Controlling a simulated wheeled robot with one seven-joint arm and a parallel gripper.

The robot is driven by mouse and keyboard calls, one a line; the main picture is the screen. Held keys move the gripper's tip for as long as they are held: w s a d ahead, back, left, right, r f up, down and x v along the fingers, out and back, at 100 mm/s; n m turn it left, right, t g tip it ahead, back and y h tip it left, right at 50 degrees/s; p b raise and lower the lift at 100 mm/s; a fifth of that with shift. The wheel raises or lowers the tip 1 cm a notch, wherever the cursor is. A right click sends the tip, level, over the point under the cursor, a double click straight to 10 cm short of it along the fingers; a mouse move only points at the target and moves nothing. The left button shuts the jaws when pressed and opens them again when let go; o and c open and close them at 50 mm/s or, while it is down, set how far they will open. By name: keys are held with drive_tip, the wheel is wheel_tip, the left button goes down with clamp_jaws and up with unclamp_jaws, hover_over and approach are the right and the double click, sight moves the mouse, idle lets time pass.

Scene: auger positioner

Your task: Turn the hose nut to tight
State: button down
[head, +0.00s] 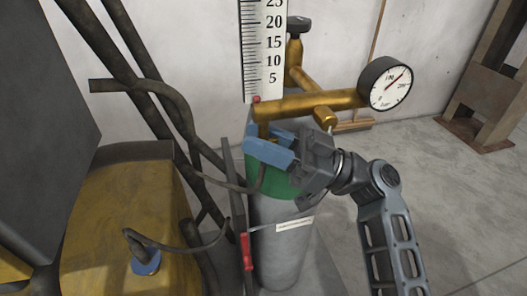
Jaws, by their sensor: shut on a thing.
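My gripper (266,146) has two blue fingers and comes in from the right, above the green shoulder of a grey gas cylinder (277,225). Its fingers are shut around the spot below the left end of the brass regulator body (305,104). The hose nut is mostly hidden between the fingers, so its turn position cannot be read. A dark hose (232,187) runs from below the fingers to the left. A round gauge (390,83) sits at the regulator's right end, its red needle pointing up and right.
A ruled scale (263,50) with a red marker (257,99) stands behind the regulator. A yellow machine (120,220) with dark pipes fills the left. A red-handled tool (246,252) hangs beside the cylinder. The floor at right is clear up to a rusty stand (485,95).

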drive_tip(key=g+b, duration=0.1)
drive_tip(key=n+g+b, duration=0.1)
drive_tip(key=shift+f+g+b, duration=0.25)
drive_tip(key=shift+g+b, duration=0.15)
drive_tip(key=shift+r+n+g, duration=0.15)
drive_tip(key=shift+n+g, duration=0.25)
drive_tip(key=c, duration=0.9)
unclamp_jaws()
drive_tip(key=shift+r, duration=0.1)
drive_tip(key=shift+d, duration=0.1)
drive_tip(key=shift+b+v, duration=0.8)
drive_tip(key=shift+v, duration=3.05)
